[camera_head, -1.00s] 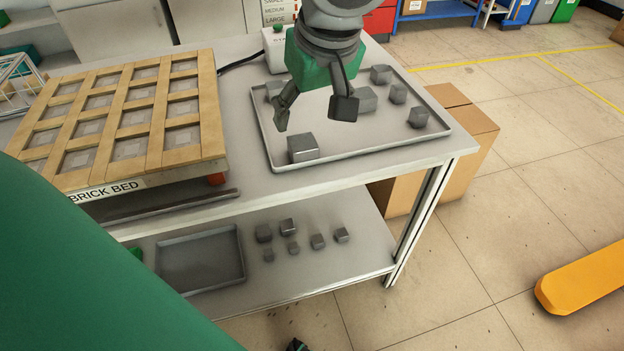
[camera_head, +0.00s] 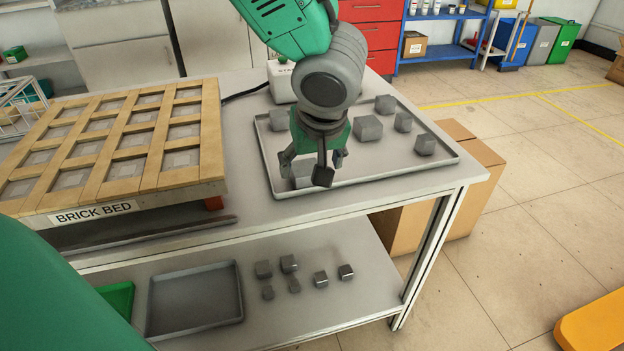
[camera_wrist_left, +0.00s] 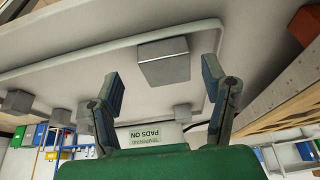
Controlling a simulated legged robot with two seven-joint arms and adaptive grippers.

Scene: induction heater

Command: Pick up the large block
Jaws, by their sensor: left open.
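A grey metal block (camera_head: 301,172) sits at the near left corner of the shallow tray (camera_head: 394,179) on the table, partly hidden behind my left gripper. My left gripper (camera_head: 314,168) is open and empty, pointing down over this block. In the left wrist view the block (camera_wrist_left: 165,62) shows ahead of the gap between the open fingers (camera_wrist_left: 162,84), apart from both. Several other grey blocks lie in the tray, among them a larger one (camera_head: 367,128) and one near the right edge (camera_head: 425,144). My right gripper is not in view.
The wooden brick bed (camera_head: 127,136) stands left of the tray. A white device (camera_head: 282,82) with a cable stands behind it. The lower shelf holds a dark empty tray (camera_head: 195,298) and several small blocks (camera_head: 289,263). Cardboard boxes (camera_head: 462,190) stand right of the table.

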